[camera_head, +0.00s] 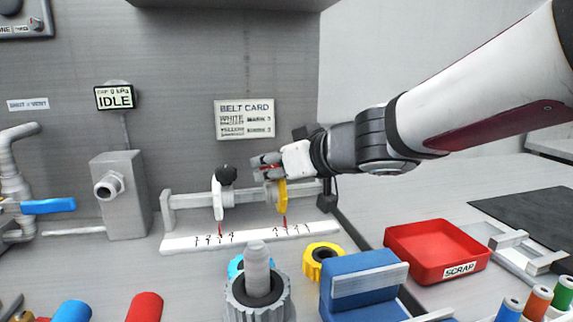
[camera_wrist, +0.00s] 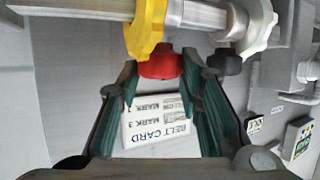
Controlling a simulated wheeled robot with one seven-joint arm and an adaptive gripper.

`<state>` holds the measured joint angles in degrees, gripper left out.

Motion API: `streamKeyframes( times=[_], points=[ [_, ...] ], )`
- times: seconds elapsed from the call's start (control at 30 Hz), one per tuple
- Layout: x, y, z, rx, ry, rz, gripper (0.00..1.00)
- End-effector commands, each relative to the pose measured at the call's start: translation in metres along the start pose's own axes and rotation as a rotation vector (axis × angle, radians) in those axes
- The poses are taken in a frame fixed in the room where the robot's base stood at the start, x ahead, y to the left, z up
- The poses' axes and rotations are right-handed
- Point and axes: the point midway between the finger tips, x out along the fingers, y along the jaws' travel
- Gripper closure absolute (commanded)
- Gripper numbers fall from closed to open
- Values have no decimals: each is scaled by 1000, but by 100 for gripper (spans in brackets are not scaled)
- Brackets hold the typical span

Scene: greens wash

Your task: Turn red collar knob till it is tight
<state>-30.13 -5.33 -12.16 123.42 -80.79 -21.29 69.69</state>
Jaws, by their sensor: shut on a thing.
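The red collar knob (camera_wrist: 160,64) sits beside the yellow collar (camera_wrist: 143,35) on the grey rail (camera_wrist: 85,12) in the wrist view. My gripper (camera_wrist: 160,72) has its fingertips on either side of the knob, shut on it. In the head view my gripper (camera_head: 264,166) reaches the yellow collar (camera_head: 282,196) from the right and largely hides the knob. The collar's red pointer stands over the right group of marks on the white scale strip (camera_head: 252,238). How tight the knob is cannot be seen.
A white collar (camera_head: 218,198) with a black knob (camera_head: 227,174) is left on the same rail. The belt card (camera_head: 244,119) hangs behind. A red scrap bin (camera_head: 438,250), a blue block (camera_head: 360,285) and a yellow ring (camera_head: 322,260) stand in front.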

Motion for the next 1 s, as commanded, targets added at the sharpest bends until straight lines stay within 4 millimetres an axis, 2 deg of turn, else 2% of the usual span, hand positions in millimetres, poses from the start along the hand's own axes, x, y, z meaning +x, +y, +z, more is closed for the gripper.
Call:
streamKeyframes(
  times=[0.37,1.0],
  points=[
    [-2,4,-2,-49,-6,-125,95],
    [-1,8,-3,-216,-4,-532,95]
  ],
)
